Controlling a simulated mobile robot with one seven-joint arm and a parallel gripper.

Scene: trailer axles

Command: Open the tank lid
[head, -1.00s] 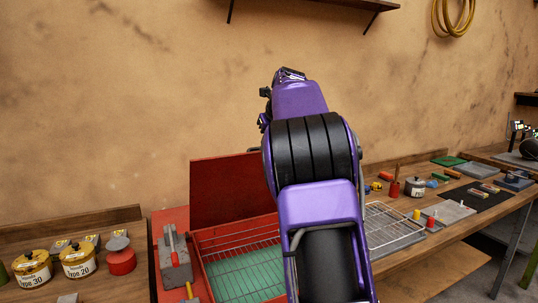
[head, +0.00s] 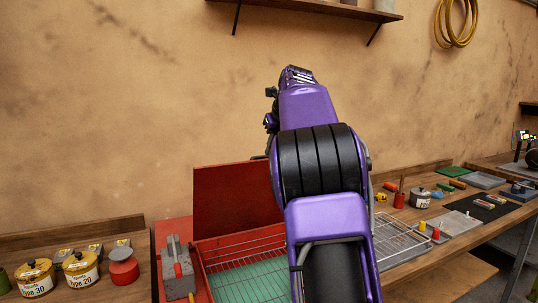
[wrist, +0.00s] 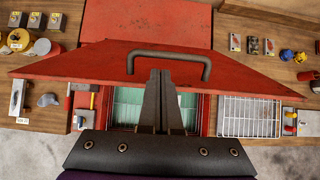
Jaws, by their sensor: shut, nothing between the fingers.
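The red tank lid (head: 225,200) stands raised, roughly upright, at the back of the red tank (head: 201,268) in the head view. Inside the tank a wire basket lies over a green bottom (head: 245,284). In the wrist view the lid (wrist: 60,67) spans the picture close to the camera, with a dark bar handle (wrist: 206,70) on it. In the head view my purple arm hides the gripper and the lid's right part.
Yellow-lidded tins (head: 80,270) and a red pot (head: 124,270) stand left of the tank. A grey block tool (head: 176,268) lies by its left edge. A wire rack (wrist: 250,117) is right of the tank. A shelf (head: 310,13) hangs on the wall above.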

